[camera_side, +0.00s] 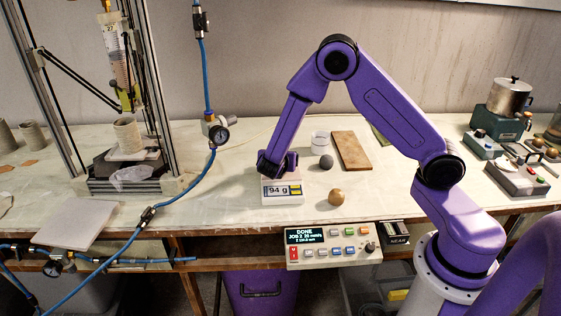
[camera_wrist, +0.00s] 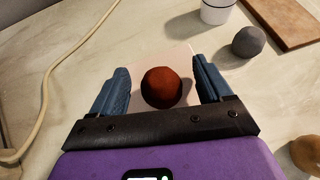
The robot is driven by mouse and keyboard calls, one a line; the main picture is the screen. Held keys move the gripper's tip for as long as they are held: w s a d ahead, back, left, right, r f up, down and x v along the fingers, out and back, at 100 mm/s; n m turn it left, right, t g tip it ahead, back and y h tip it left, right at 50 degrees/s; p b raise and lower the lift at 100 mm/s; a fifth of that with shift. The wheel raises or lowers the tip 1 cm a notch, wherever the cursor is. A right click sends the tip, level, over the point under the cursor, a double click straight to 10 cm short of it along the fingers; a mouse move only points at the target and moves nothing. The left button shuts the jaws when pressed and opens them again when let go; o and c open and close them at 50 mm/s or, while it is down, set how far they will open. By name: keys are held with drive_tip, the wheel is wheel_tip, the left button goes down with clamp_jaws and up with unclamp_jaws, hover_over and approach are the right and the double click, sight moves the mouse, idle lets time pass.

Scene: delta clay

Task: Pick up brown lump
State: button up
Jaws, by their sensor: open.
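The brown lump (camera_wrist: 162,87) is a round reddish-brown ball in the wrist view. It sits on a pale square plate (camera_wrist: 151,57), which looks like the top of the scale (camera_side: 283,192) reading 94 g in the side view. My gripper (camera_wrist: 163,82) is open, with one blue finger on each side of the lump and a gap showing on both sides. In the side view my gripper (camera_side: 277,168) is low over the scale and hides the lump.
A grey ball (camera_side: 326,161), a tan ball (camera_side: 336,197), a white cup (camera_side: 320,140) and a wooden board (camera_side: 351,150) are to the right of the scale. A control box (camera_side: 333,245) is at the table's front edge. A clay printer frame (camera_side: 126,170) stands left, with a blue hose (camera_side: 187,185) between.

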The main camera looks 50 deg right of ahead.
drive_tip(key=c, duration=1.2)
drive_tip(key=shift+r, duration=0.1)
